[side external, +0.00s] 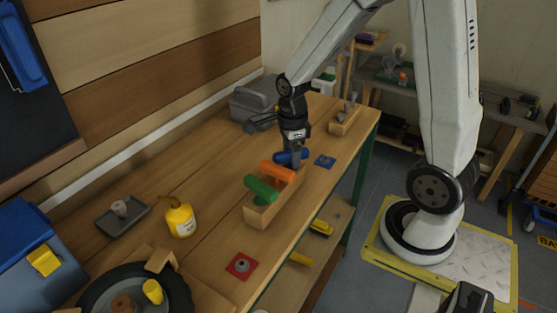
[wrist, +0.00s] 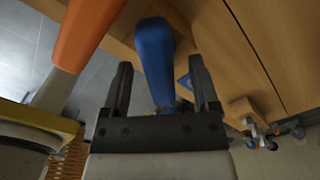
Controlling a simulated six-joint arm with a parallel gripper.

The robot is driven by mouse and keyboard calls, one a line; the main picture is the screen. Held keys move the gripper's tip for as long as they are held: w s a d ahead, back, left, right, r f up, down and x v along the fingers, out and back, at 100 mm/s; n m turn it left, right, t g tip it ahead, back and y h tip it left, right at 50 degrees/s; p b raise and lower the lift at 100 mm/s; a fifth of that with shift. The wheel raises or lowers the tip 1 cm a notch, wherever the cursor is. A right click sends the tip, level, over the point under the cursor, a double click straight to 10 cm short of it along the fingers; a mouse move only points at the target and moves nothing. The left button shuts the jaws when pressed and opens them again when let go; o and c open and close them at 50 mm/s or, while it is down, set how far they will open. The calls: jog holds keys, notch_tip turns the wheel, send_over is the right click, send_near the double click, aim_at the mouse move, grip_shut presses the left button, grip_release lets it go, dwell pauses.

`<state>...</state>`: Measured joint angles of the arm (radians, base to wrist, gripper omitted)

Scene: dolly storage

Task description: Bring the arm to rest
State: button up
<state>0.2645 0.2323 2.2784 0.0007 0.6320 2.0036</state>
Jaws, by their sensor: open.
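My gripper (side external: 296,158) is above the wooden workbench (side external: 190,245), right at the far end of a small wooden holder (side external: 258,217). In the wrist view my gripper (wrist: 165,90) is open, with its two dark fingers spread on either side of a blue handle (wrist: 154,55). The blue handle (side external: 291,157) also shows in the side view, partly hidden by my gripper.
A blue square (side external: 325,161) and a red square (side external: 241,265) lie on the bench. A yellow bottle (side external: 180,219), a grey tray (side external: 118,216) and a black wheel (side external: 130,290) are at the left. A grey toolbox (side external: 254,104) stands at the back. Bench space between bottle and toolbox is clear.

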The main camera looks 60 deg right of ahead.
jog(key=shift+f, duration=0.7)
jog(key=shift+r, duration=1.7)
